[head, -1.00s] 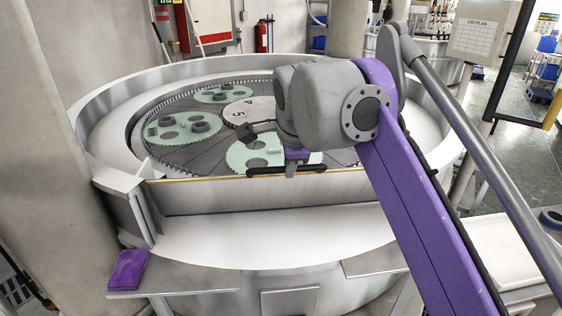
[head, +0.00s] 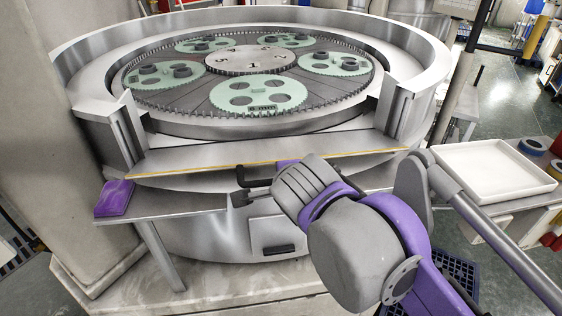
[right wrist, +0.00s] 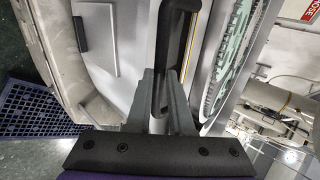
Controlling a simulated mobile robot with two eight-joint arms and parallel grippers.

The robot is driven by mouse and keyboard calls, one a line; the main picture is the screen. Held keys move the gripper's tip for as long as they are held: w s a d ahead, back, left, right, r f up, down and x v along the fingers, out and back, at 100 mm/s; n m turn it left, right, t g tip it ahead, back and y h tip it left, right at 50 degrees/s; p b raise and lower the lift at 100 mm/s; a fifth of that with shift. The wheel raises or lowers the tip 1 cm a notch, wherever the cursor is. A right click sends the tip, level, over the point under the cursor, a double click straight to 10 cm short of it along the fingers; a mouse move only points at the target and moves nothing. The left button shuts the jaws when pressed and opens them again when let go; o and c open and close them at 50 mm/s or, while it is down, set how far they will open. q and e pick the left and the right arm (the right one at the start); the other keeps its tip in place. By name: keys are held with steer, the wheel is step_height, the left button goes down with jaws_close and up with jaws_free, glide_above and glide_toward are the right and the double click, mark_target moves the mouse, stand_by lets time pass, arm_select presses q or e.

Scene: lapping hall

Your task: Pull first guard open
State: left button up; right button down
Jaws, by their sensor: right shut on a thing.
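The first guard (head: 200,160) is the front metal panel with a yellow edge strip on the round lapping machine. In the head view it is tipped down and outward at the front gap in the rim, below the plate. Its black bar handle (head: 256,167) sits at the panel's front edge. My right gripper (head: 262,178) reaches it from the front right. In the right wrist view, the fingers (right wrist: 163,92) are shut on the black handle (right wrist: 176,40). My forearm hides part of the guard's right front. My left gripper is not in view.
The plate with green carriers (head: 262,95) shows through the gap. A purple block (head: 115,197) lies on the left ledge (head: 175,206). A white tray (head: 492,168) stands on the right bench. A blue floor grate (head: 455,275) lies below at right.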

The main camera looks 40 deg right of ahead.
steer(key=shift+s+a+f+b, duration=0.1)
steer(key=shift+f+b, duration=0.1)
steer(key=shift+f, duration=0.75)
steer(key=shift+s+f+b, duration=0.1)
steer(key=shift+f+b, duration=0.05)
steer(key=shift+f, duration=0.8)
steer(key=c, duration=0.8)
jaws_free()
steer(key=p+v, duration=0.1)
steer(key=v, duration=1)
steer(key=shift+f, duration=0.1)
steer(key=shift+c, duration=0.3)
